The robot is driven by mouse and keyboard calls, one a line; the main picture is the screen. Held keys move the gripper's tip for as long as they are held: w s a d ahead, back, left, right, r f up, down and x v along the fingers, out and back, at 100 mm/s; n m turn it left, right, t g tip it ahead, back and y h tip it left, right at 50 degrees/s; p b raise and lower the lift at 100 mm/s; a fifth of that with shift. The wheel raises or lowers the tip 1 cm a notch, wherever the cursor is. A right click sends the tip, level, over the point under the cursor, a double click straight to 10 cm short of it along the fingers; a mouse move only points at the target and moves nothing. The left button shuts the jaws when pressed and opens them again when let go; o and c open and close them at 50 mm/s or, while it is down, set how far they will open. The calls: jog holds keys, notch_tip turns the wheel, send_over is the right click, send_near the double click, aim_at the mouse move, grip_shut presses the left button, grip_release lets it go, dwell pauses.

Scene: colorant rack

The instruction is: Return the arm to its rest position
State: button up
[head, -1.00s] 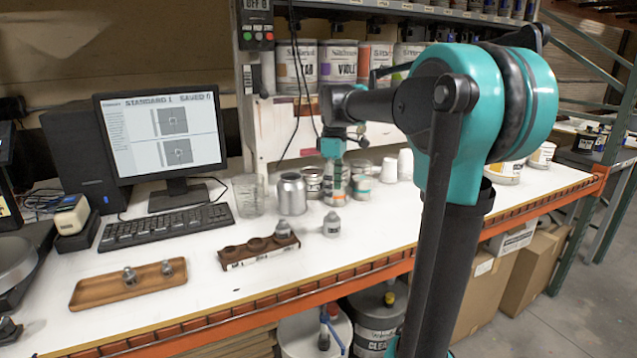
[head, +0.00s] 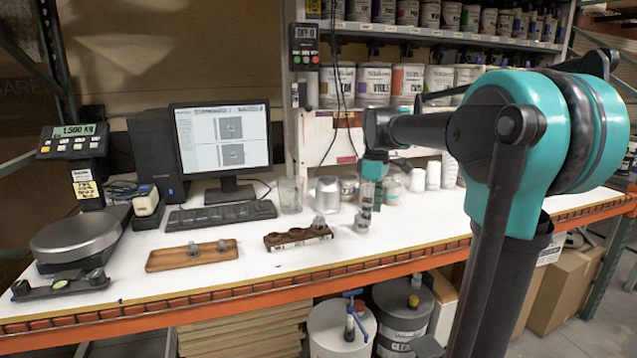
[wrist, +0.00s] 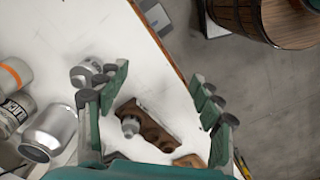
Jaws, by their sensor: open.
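My gripper (wrist: 160,82) is open and empty in the wrist view, its fingers spread apart above the bench. In the head view my gripper (head: 370,190) hangs at the end of the extended arm, over the bench in front of several cans. In the wrist view a dark brown holder (wrist: 157,130) with round sockets lies below the gripper, and a small grey bottle-like piece (wrist: 130,125) is at its one end. Another grey piece (wrist: 85,73) stands on the bench, partly behind the left finger. It also shows just below the gripper in the head view (head: 362,224).
A wooden tray (head: 165,261) with two small metal pieces lies at the left, near the scale (head: 76,238). A monitor (head: 222,139), keyboard (head: 221,215), glass beaker (head: 290,195) and silver can (head: 327,195) stand behind. Shelves of paint cans (head: 372,85) rise at the back.

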jog(key=s+d+f+m+t, duration=0.2)
jog(key=s+f+m, duration=0.4)
jog(key=s+f, duration=0.4)
jog(key=s+d+f+m+t, duration=0.2)
jog(key=s+f+m, duration=0.3)
jog(key=s+f, duration=0.5)
notch_tip(320, 180, down, 4)
jog(key=shift+s+r+m, duration=0.2)
jog(key=shift+m, duration=0.2)
